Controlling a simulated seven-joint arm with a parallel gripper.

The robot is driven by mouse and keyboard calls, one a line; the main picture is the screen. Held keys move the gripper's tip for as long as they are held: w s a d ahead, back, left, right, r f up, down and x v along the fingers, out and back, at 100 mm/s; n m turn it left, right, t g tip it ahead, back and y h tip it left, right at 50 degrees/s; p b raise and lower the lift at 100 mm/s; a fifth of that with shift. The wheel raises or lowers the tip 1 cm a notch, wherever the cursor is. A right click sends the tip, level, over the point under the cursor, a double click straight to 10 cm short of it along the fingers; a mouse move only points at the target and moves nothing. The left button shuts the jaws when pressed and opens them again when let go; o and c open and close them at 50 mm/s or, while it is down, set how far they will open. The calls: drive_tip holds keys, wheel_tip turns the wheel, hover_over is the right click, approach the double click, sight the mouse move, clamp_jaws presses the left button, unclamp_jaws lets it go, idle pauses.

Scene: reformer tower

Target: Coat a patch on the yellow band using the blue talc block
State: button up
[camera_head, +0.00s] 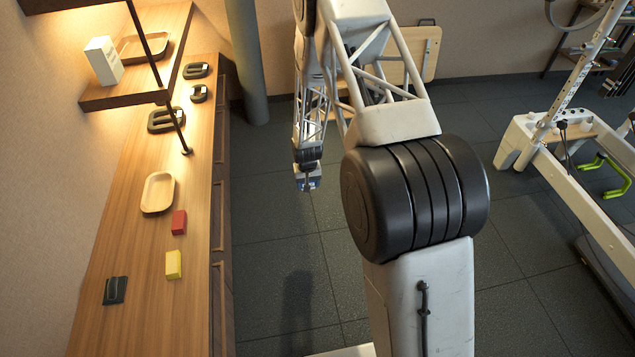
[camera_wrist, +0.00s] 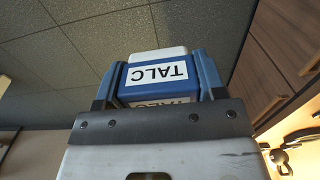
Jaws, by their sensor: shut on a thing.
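My gripper (camera_wrist: 158,78) is shut on the blue talc block, its blue fingers on either side of it. The talc block (camera_wrist: 160,88) has a blue body, a white label reading TALC and a pale end sticking out beyond the fingers. In the head view my gripper (camera_head: 308,178) hangs over open floor, well right of the counter, with the talc block (camera_head: 313,184) small at its tip.
The long wooden counter (camera_head: 140,225) runs along the left wall, holding a wooden tray (camera_head: 158,192), a dark item (camera_head: 115,290) and several black looped things. A shelf (camera_head: 130,92) overhangs its far end. A grey pillar (camera_head: 247,62) and a white-framed machine (camera_head: 545,140) flank the clear floor.

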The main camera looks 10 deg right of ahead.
drive_tip(key=s+a, duration=0.2)
drive_tip(key=a, duration=1.4)
drive_tip(key=n, duration=0.1)
approach(172, 271)
drive_tip(key=w, duration=0.3)
drive_tip(key=shift+a+f, duration=0.1)
drive_tip(key=shift+a, duration=0.1)
drive_tip(key=shift+f, duration=0.15)
drive_tip(key=shift+f, duration=3.1)
drive_tip(key=shift+s+d, duration=0.15)
drive_tip(key=shift+s, duration=1.4)
drive_tip(key=shift+f, duration=0.3)
